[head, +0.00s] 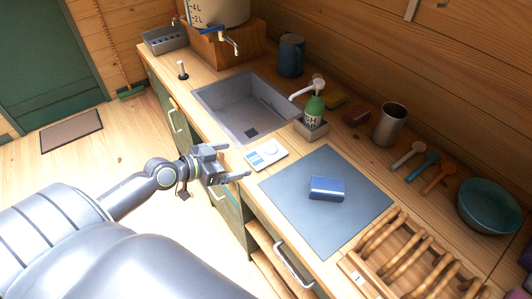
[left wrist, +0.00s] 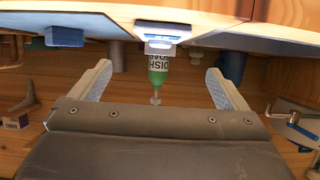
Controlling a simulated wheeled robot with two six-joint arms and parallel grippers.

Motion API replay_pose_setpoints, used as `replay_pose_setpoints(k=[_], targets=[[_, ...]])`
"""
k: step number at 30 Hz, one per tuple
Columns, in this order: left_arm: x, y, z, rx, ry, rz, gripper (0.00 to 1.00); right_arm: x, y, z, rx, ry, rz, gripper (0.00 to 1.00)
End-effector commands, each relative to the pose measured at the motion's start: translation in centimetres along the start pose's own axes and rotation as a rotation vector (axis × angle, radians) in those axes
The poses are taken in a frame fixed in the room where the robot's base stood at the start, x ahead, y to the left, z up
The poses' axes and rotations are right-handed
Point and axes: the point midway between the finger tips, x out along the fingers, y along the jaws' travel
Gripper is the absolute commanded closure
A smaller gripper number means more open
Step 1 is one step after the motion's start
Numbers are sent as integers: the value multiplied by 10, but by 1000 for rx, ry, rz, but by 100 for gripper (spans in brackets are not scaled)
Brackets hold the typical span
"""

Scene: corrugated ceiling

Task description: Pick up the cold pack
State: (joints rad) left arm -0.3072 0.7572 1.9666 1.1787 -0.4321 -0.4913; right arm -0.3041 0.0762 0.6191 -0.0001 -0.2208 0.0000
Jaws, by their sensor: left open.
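The cold pack looks to be the blue rectangular block (head: 327,188) lying flat on a grey-blue mat (head: 300,222) on the counter. It also shows in the left wrist view as a blue block (left wrist: 64,36) at the upper left. My left gripper (head: 236,161) is open and empty by the counter's front edge, left of the mat and apart from the block. In the left wrist view its two fingers (left wrist: 158,67) stand wide apart with nothing held between them. My right gripper is not in view.
A white device (head: 266,154) lies on the counter near my left gripper. A green soap bottle (head: 314,108) stands behind it, beside the sink (head: 245,105). A wooden rack (head: 405,262) borders the mat at the lower right. The mat around the block is clear.

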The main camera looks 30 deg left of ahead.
Motion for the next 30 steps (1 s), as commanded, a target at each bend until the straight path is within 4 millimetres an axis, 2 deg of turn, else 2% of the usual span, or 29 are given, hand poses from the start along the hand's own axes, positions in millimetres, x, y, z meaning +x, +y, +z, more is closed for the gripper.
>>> replay_pose_setpoints(k=[9, 17, 30], targets=[[47, 0, -2, -3, 2, 0, 4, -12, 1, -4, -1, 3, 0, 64], [61, 0, 0, -2, 0, 1, 4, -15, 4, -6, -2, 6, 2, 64], [106, -1, 5, -2, 0, 1, 4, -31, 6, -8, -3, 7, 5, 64]])
